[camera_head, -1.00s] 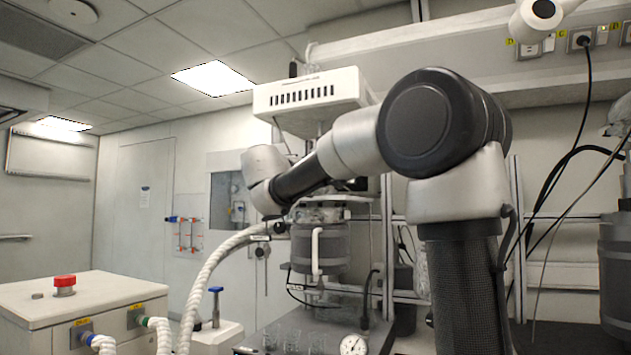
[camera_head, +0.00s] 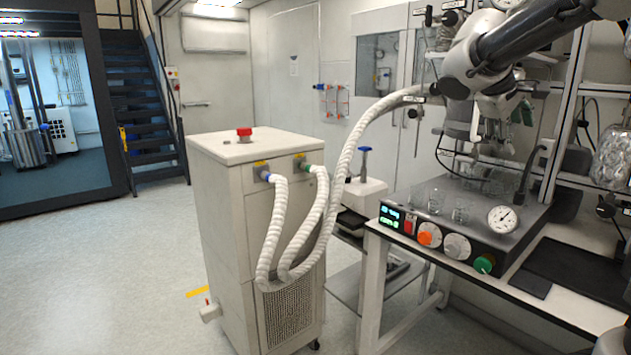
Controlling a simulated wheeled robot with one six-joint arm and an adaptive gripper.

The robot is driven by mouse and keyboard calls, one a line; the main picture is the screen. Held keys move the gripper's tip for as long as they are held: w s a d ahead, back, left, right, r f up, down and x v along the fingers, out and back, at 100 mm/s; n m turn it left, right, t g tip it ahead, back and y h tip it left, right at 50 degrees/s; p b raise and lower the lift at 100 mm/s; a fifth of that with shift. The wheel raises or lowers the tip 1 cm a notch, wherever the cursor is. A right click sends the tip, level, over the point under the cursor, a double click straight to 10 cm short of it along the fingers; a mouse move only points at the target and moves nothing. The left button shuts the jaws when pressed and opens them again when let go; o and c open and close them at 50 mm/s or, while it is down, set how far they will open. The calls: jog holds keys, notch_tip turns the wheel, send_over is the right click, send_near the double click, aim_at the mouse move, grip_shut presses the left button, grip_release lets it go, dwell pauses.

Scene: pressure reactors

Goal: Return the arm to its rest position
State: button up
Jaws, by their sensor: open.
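My arm (camera_head: 545,35) reaches in from the top right and bends down at a pale grey wrist (camera_head: 475,60). My gripper (camera_head: 499,128) hangs below the wrist, small in the picture, over the back of the reactor bench. Its fingers point down and are open, with nothing seen between them. It overlaps the reactor equipment behind it, so I cannot tell whether it touches anything there.
A reactor base (camera_head: 450,222) with knobs, gauge and small glass beakers (camera_head: 436,200) stands on a white bench (camera_head: 375,290). White hoses (camera_head: 335,190) run to a white cabinet (camera_head: 235,190) with a red button (camera_head: 244,134). The floor (camera_head: 110,270) at left is clear.

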jog(key=s+a+f+m+y, duration=0.2)
jog(key=s+f, duration=0.5)
jog(key=s, duration=0.5)
jog(key=s+a+f+m+y, duration=0.2)
jog(key=s+a+f+y, duration=0.3)
jog(key=s, duration=0.7)
jog(key=shift+s+f+m+g+y, duration=0.25)
jog(key=shift+f+m+y, duration=0.2)
jog(key=shift+f, duration=0.5)
